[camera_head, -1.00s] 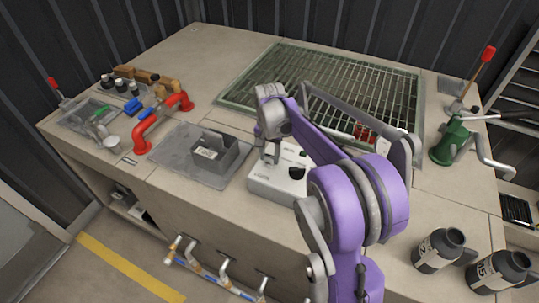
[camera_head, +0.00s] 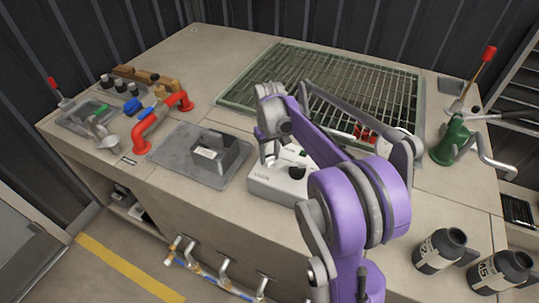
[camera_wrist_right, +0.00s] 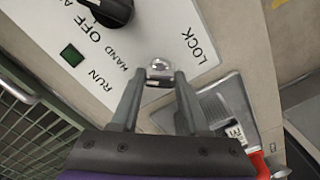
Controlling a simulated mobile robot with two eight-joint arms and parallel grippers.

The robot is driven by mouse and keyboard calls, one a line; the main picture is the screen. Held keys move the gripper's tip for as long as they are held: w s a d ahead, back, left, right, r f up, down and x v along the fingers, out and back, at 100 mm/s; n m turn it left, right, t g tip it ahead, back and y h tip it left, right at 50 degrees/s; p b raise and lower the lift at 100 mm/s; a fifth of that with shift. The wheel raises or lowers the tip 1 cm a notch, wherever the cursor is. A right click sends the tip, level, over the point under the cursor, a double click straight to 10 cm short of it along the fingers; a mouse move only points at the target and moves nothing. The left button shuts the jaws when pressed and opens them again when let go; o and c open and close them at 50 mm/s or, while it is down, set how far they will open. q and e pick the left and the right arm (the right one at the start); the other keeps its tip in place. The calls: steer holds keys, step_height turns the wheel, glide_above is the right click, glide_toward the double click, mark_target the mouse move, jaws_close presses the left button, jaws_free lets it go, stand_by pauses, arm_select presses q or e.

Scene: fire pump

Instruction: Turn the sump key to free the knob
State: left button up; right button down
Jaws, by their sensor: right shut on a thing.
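The white control box (camera_head: 262,184) stands on the bench, under my right gripper (camera_head: 267,160). In the right wrist view its panel (camera_wrist_right: 205,45) carries the words OFF, HAND, RUN and LOCK. The black knob (camera_wrist_right: 108,9) sits at the top of that view, partly cut off, near OFF. The small metal key (camera_wrist_right: 160,69) is between the fingertips of my right gripper (camera_wrist_right: 158,80), beside LOCK. The gripper is shut on it. The key's lower part and the lock are mostly hidden by the fingers. My left gripper is in no view.
A grey tray (camera_head: 170,160) with a labelled grey block (camera_head: 215,150) lies left of the box. Red pipe (camera_head: 146,132) is further left. A grating (camera_head: 262,82) lies behind. A green hand pump (camera_head: 452,140) and black bottles (camera_head: 440,250) stand at the right.

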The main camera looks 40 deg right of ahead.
mark_target(270, 156)
steer(key=n, duration=0.4)
steer(key=shift+n, duration=1.8)
steer(key=shift+c, duration=2)
jaws_free()
steer(key=shift+r, duration=0.1)
step_height(270, 156, up, 11)
